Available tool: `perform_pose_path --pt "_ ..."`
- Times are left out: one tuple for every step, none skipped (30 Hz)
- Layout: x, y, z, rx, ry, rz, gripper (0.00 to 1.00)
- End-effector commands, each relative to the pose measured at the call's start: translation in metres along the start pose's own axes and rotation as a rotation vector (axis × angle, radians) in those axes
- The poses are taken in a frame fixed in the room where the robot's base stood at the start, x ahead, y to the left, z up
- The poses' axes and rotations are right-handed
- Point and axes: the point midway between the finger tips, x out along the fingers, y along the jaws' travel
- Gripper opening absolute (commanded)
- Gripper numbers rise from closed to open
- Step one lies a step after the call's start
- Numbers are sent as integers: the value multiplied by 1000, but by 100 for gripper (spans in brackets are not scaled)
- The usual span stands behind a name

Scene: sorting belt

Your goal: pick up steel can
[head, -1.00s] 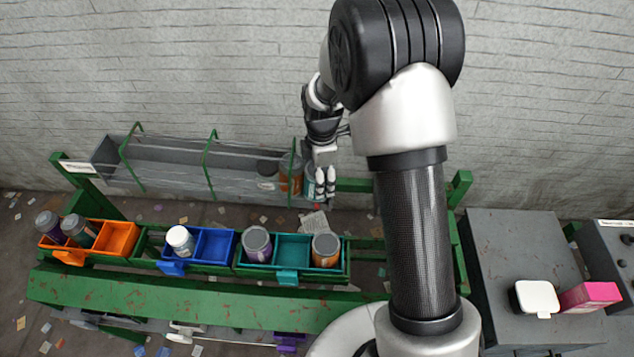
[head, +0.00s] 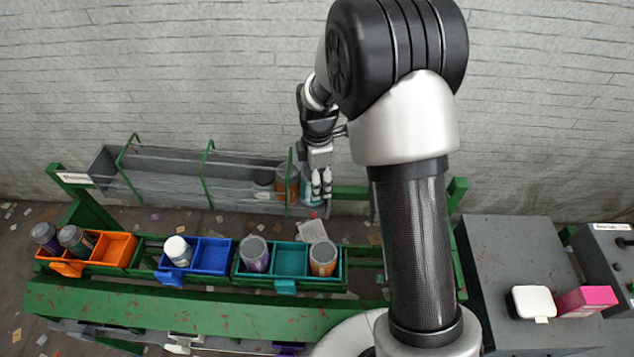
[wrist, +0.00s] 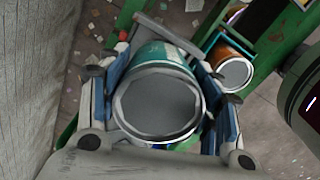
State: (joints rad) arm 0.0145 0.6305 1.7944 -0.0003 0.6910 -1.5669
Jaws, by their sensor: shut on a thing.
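The steel can (head: 307,188) has a teal label and a plain grey round end. It is at the right end of the grey wire-railed rack (head: 160,190), partly hidden behind my fingers in the head view. My gripper (head: 321,186) is shut on it. In the wrist view the can (wrist: 158,104) lies between the two fingers of my gripper (wrist: 165,100), its grey end facing the camera. I cannot tell whether it still touches the rack floor.
Orange (head: 116,250), blue (head: 213,256) and teal (head: 291,262) bins with cans line the green frame in front. A grey cabinet (head: 500,260) stands at right.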

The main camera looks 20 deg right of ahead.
Motion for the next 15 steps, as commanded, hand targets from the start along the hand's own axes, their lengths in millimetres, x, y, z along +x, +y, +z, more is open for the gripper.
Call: perform_pose_path --pt "-12 1 0 0 0 3 36" --pt "-12 -4 -2 -1 0 -1 36" --pt "-10 -13 -4 -1 0 -3 36" --pt "-10 -19 -6 -2 0 -3 36" --pt "-10 -25 -8 -2 0 -3 36" --pt "-10 -33 -10 -3 0 -2 36" --pt "-11 -38 -12 -3 0 -2 36" --pt "-11 -44 -14 -2 0 -1 36" --pt "-11 -53 -16 -2 0 -2 36" --pt "-11 -59 -18 -2 0 -1 36" --pt "-11 -65 -20 -3 0 -2 36" --pt "-12 -74 -23 -3 0 -2 36" --pt "-12 -81 -25 -3 0 -1 36" --pt "-12 -89 -28 -3 0 -2 36" --pt "-12 -99 -30 -3 0 -1 36"
